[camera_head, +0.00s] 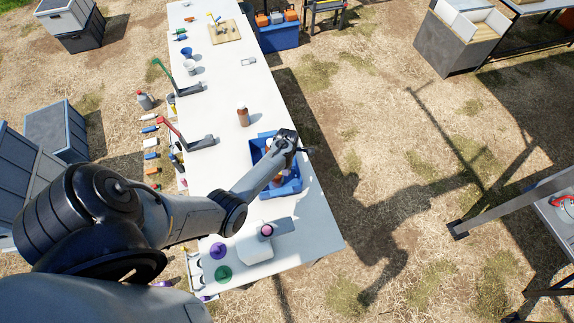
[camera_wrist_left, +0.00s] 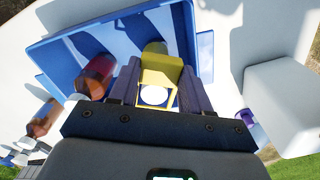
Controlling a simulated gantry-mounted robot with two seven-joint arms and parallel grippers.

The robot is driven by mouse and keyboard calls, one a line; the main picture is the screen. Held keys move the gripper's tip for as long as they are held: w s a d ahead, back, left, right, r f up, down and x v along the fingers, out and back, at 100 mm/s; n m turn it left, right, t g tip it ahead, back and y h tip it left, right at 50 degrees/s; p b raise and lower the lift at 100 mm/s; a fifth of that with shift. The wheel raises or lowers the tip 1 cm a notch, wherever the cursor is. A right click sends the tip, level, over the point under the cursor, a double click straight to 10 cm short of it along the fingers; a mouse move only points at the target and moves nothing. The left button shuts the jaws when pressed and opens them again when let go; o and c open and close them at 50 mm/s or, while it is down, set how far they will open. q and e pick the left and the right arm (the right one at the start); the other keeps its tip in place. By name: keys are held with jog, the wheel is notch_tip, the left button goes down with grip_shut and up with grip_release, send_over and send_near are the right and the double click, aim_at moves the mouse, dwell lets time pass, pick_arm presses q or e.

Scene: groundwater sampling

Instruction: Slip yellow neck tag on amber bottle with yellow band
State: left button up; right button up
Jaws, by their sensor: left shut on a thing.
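My left gripper (camera_head: 288,143) is over the blue crate on the table; its fingers also show in the left wrist view (camera_wrist_left: 160,82). They are shut on a yellow tag (camera_wrist_left: 161,72). A white round shape shows within the tag's lower part; I cannot tell whether it is a bottle cap or a hole. An amber bottle with a white cap (camera_wrist_left: 97,73) is in the crate beside the left finger. Another amber bottle (camera_head: 243,116) stands on the table outside the crate. I cannot make out a yellow band on either bottle. My right gripper is not in view.
The blue crate (camera_head: 257,143) has raised walls around the gripper. A white device (camera_head: 256,248) stands near the table's front edge, with purple (camera_head: 218,250) and green (camera_head: 223,273) round items beside it. Red-handled (camera_head: 172,130) and green-handled (camera_head: 163,68) tools stand along the left edge.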

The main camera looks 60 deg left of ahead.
pick_arm(q)
jog(key=shift+f+b, duration=0.7)
jog(key=shift+f, duration=0.35)
jog(key=shift+f, duration=0.1)
jog(key=o, duration=0.9)
notch_tip(320, 180, up, 11)
jog(key=shift+f+p, duration=0.1)
jog(key=shift+p, duration=0.4)
